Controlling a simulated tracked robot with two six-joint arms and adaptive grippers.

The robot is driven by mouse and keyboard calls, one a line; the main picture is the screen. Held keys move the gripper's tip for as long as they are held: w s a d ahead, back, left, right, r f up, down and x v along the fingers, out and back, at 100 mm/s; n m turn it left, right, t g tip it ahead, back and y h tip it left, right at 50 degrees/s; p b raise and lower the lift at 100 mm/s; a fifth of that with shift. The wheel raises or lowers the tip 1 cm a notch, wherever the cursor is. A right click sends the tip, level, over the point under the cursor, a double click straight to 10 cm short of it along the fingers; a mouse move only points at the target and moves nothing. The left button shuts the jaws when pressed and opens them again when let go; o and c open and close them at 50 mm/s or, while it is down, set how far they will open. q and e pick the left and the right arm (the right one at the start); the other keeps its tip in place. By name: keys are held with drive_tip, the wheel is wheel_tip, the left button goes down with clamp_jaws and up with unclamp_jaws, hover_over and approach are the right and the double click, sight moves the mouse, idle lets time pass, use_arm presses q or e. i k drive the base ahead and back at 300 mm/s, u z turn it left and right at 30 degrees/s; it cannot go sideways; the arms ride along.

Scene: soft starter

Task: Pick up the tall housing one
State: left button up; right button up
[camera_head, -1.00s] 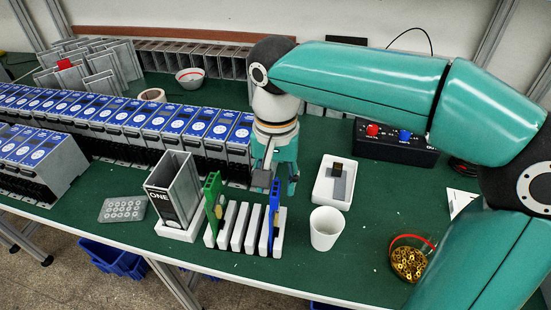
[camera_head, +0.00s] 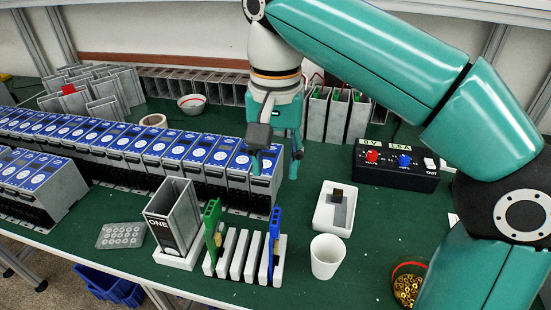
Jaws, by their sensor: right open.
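The tall housing marked "ONE" (camera_head: 166,232) is a grey, open-topped box with a dark front label. It stands slightly tilted in a white base (camera_head: 176,260) at the front left of the green table. My right gripper (camera_head: 275,168) is open and empty, pointing down above the table. It is up and to the right of the housing, beside the right end of the row of blue-topped units, and apart from the housing. My left gripper is not in view.
A white rack (camera_head: 236,263) with a green board (camera_head: 211,228) and a blue board (camera_head: 274,235) stands right of the housing. A white cup (camera_head: 327,257), a white tray (camera_head: 345,210) and a black power box (camera_head: 397,166) lie further right. Blue-topped units (camera_head: 190,152) line the left.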

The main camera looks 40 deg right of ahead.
sight(173, 215)
drive_tip(key=k, duration=1)
